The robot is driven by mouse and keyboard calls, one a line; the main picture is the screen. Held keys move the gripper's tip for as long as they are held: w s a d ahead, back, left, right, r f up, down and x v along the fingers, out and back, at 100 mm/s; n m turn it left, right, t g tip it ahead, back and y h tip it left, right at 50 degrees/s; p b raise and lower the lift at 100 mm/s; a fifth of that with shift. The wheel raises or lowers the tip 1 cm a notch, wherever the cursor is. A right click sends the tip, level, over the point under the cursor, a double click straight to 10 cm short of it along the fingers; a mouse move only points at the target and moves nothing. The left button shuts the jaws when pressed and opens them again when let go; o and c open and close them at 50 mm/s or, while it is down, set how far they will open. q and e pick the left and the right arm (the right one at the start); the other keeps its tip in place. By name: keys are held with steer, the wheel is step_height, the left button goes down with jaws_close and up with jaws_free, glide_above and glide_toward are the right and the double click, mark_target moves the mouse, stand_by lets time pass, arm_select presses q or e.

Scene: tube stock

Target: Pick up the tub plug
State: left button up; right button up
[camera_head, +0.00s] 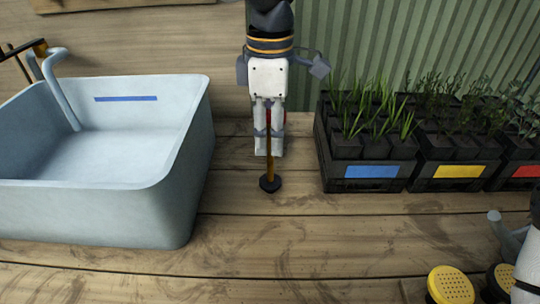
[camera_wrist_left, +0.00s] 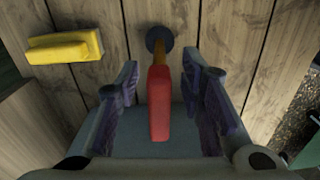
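The tub plug has a black disc (camera_head: 270,184) resting on the wooden bench, a thin orange-brown stem (camera_head: 269,165) and a red handle. In the left wrist view the red handle (camera_wrist_left: 159,110) points toward me, with the dark disc (camera_wrist_left: 159,38) beyond it. My left gripper (camera_head: 269,150) is above the disc, pointing down over the handle and upper stem. In the left wrist view the left gripper (camera_wrist_left: 159,80) has its fingers apart on either side of the handle, with gaps on both sides. The gripper hides most of the handle in the head view.
A pale blue tub (camera_head: 110,215) with a tap (camera_head: 62,95) stands at left. Black plant crates (camera_head: 322,165) with coloured labels stand at right. A yellow round piece (camera_head: 450,286) lies at front right. A yellow block (camera_wrist_left: 65,47) shows in the wrist view. The front middle bench is clear.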

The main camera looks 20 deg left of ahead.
arm_select(q)
jaws_close()
steer(key=shift+r, duration=0.1)
